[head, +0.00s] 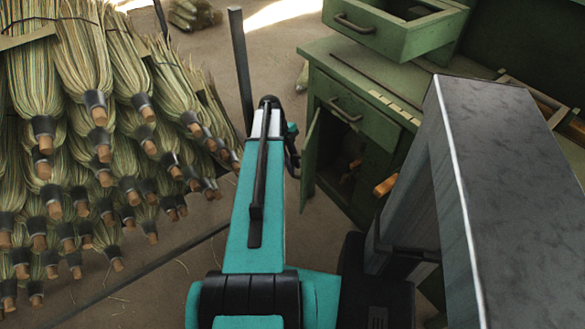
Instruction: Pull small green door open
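The small green door (310,153) is at the lower left of the green cabinet (395,165), below a drawer. It stands ajar, swung out to the left, and the dark inside of the cabinet shows beside it. My gripper (293,165) is a small dark shape at the far end of my teal arm, just left of the door's outer edge. I cannot tell whether it touches the door. Its fingers are mostly hidden behind the arm and too small to show whether they are open or shut.
A shut drawer (350,106) with a dark handle is above the door. A green drawer (385,28) sticks out above the worktop. Brooms (90,130) are stacked on the left beside an upright metal post (241,65).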

